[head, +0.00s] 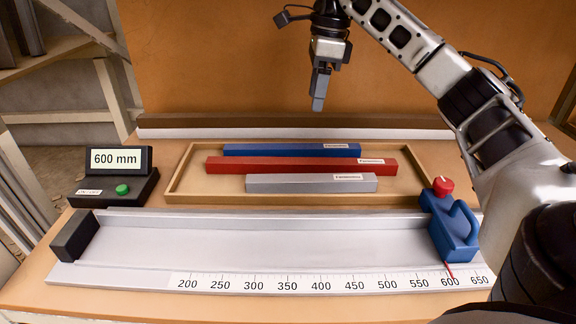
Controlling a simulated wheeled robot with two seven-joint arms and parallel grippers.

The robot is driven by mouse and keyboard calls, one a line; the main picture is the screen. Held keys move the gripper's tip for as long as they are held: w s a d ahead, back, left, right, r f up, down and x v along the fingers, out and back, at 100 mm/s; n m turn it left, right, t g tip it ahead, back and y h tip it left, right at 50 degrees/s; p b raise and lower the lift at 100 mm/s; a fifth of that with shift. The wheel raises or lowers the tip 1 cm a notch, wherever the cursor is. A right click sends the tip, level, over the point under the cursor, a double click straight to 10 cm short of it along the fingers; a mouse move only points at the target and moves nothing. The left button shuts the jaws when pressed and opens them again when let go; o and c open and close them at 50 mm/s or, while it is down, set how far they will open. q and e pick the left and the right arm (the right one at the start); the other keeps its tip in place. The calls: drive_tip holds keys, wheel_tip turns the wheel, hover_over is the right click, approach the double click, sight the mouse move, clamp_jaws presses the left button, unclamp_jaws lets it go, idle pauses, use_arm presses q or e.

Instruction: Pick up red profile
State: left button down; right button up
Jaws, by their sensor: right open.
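The red profile (280,165) is a long bar lying in the shallow wooden tray (200,198), with a white label near its right end. It lies between a blue profile (280,150) behind it and a shorter grey profile (300,184) in front. My right gripper (318,102) hangs above and behind the tray, fingers pointing down. It is empty and apart from all the profiles. My left gripper is not in view.
In front of the tray is a metal channel (270,247) with a ruler scale, a black end block (75,236) at left and a blue stop (452,235) with a red knob at right. A display box reading 600 mm (118,160) with a green button stands at left. An orange-brown wall rises behind.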

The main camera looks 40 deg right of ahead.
drive_tip(key=b, duration=0.2)
hover_over(302, 160)
drive_tip(key=s+d, duration=0.1)
wheel_tip(302, 160, down, 10)
drive_tip(key=shift+s+d+r, duration=0.1)
drive_tip(key=shift+d, duration=0.05)
drive_tip(key=shift+w+a+f, duration=0.15)
drive_tip(key=shift+a+f, duration=0.05)
drive_tip(key=shift+f, duration=0.7)
drive_tip(key=shift+w+a+f, duration=0.15)
drive_tip(key=shift+a+f, duration=0.1)
drive_tip(key=shift+f, duration=0.7)
drive_tip(key=shift+w+a+f, duration=0.15)
drive_tip(key=shift+a+f, duration=0.05)
drive_tip(key=shift+f, duration=0.7)
clamp_jaws()
